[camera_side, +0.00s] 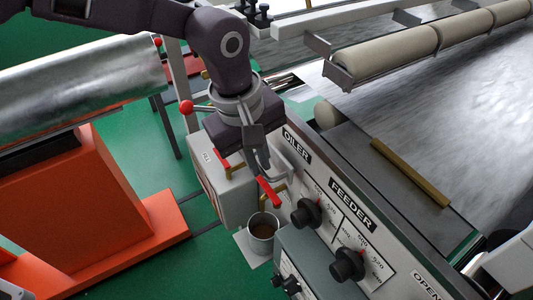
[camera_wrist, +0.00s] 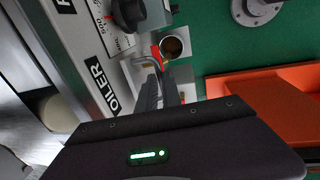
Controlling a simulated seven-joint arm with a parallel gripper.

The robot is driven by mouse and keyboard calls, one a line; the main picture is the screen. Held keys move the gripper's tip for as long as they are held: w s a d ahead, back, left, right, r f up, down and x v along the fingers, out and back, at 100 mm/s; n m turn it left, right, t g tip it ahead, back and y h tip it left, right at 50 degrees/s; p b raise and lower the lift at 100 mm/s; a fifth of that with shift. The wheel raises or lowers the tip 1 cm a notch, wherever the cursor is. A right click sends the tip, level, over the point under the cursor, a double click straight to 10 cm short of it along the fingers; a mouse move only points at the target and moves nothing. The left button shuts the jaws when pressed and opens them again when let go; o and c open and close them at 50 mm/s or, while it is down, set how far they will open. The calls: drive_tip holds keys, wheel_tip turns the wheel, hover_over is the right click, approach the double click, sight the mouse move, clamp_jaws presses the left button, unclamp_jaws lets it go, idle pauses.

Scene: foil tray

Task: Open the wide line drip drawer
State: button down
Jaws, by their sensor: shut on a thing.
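My gripper (camera_side: 262,165) points down in front of the panel lettered OILER. It is shut on a grey bent bar (camera_side: 287,178) that looks like a handle; the fingers partly cover the grip. In the wrist view my gripper (camera_wrist: 160,80) meets the same bent bar (camera_wrist: 146,59). A red lever (camera_side: 268,192) is close beside the fingertips. A white box (camera_side: 228,195) with a small brass-coloured handle stands to the left of the gripper. I cannot tell which part is the wide line drip drawer, or whether it is open.
A metal cup (camera_side: 262,228) with brown liquid stands below the red lever; it also shows in the wrist view (camera_wrist: 173,46). Black knobs (camera_side: 306,214) stick out of the FEEDER panel to the right. An orange stand (camera_side: 90,200) is at left, with green floor between.

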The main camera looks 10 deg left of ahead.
drive_tip(key=s+a, duration=1.9)
drive_tip(key=c, duration=1.5)
unclamp_jaws()
drive_tip(key=r, duration=0.4)
drive_tip(key=s+a+r, duration=0.1)
drive_tip(key=r, duration=0.2)
drive_tip(key=a+r+m+t, duration=0.1)
drive_tip(key=a+r+m, duration=0.1)
drive_tip(key=a+m, duration=0.1)
drive_tip(key=s+a+r+m+t+y, duration=0.1)
drive_tip(key=a+r+m, duration=0.1)
drive_tip(key=a+m, duration=0.1)
drive_tip(key=s+a+r+m+t, duration=0.1)
drive_tip(key=a+r+m+t, duration=0.1)
drive_tip(key=a, duration=0.3)
drive_tip(key=shift+s+r+m, duration=0.2)
drive_tip(key=shift+r+m, duration=0.2)
drive_tip(key=shift+r, duration=0.15)
